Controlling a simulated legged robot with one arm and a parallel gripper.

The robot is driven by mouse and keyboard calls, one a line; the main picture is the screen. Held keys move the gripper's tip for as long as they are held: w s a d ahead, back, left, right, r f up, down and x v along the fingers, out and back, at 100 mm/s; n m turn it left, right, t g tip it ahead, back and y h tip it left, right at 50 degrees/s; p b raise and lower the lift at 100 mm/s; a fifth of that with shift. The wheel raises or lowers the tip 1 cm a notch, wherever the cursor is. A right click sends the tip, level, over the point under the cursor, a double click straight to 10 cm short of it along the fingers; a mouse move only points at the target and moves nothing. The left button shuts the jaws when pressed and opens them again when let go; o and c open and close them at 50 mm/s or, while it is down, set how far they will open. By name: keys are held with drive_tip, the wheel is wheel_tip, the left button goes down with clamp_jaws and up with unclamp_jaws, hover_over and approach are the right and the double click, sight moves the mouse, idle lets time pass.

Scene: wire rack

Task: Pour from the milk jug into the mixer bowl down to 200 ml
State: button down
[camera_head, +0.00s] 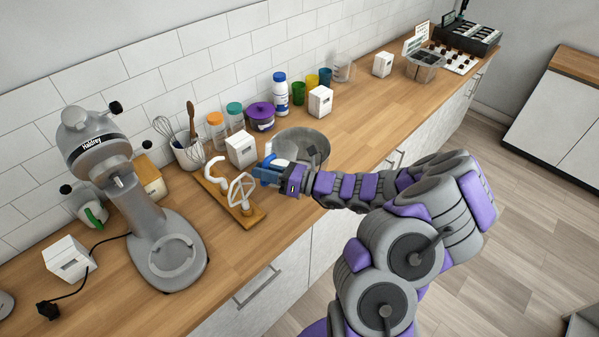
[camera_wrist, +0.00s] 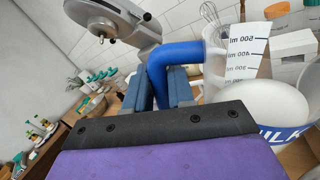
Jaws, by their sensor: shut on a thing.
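My gripper (camera_head: 270,176) is shut on the blue handle of the milk jug (camera_head: 283,152). In the wrist view my gripper (camera_wrist: 160,90) has its fingers on either side of the handle. The jug (camera_wrist: 238,70) is clear there, with a ml scale that reads mirrored and a blue band lettered MILK. White milk seems to show inside; its exact level against the marks is unclear. The metal mixer bowl (camera_head: 318,148) stands on the counter. The jug is at the bowl's near left side and overlaps it in the picture; I cannot see any stream.
The grey stand mixer (camera_head: 165,240) stands at left, its head raised and its base empty. A wooden board (camera_head: 250,218) with white mixer attachments lies beside my gripper. A utensil crock (camera_head: 187,155), jars and a white bottle (camera_head: 281,98) line the wall.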

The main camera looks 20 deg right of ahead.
drive_tip(key=shift+r+n+g, duration=0.4)
drive_tip(key=shift+r+n, duration=1.8)
drive_tip(key=shift+r, duration=0.35)
